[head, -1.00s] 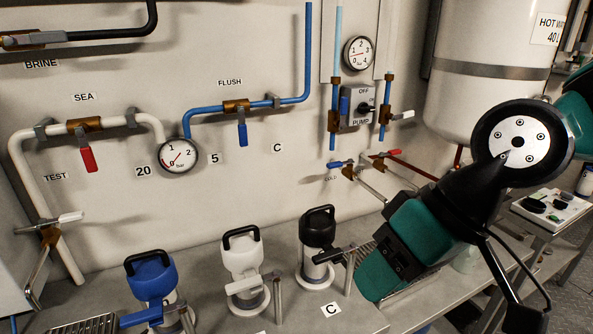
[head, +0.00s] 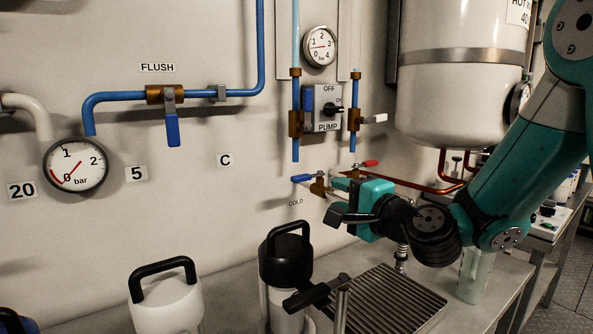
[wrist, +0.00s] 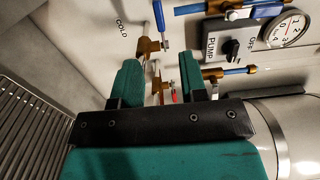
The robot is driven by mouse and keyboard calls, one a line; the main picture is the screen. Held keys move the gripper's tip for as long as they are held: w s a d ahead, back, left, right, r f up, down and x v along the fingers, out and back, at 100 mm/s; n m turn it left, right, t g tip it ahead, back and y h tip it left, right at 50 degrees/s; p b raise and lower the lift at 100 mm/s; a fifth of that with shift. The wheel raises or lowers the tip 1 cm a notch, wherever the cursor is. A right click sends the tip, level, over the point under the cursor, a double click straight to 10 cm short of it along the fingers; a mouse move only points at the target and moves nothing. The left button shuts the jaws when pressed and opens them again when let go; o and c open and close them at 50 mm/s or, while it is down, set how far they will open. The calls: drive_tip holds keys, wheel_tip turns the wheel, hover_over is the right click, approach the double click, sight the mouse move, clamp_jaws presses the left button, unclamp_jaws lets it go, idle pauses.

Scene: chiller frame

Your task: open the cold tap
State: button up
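The cold tap has a blue lever (head: 301,178) on a brass body (head: 319,186), on the wall above a COLD label (head: 296,203). The lever points left, away from the spout. In the wrist view the blue lever (wrist: 159,16) and its brass body (wrist: 148,46) lie just beyond the fingertips. My gripper (wrist: 159,76) is open and empty, with a clear gap between its two teal fingers. In the head view my gripper (head: 346,187) is right of the cold tap, apart from the lever. It partly hides the spouts.
The red-levered tap (head: 370,163) is close behind my gripper; its red lever (wrist: 174,96) shows between the fingers. A drain grate (head: 385,300) and a black-topped flask (head: 285,262) stand below. The pump switch (head: 328,107) and white tank (head: 455,100) are above.

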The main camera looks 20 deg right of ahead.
sight(300, 175)
drive_tip(key=p+x, duration=1.3)
drive_tip(key=shift+w+a+r, duration=0.2)
drive_tip(key=shift+r, duration=0.05)
drive_tip(key=shift+w+a+f+p, duration=0.1)
drive_tip(key=shift+w+f+p, duration=0.1)
drive_tip(key=shift+w+p, duration=0.25)
drive_tip(key=shift+w+a+f+p, duration=0.15)
drive_tip(key=shift+w+p, duration=0.25)
clamp_jaws()
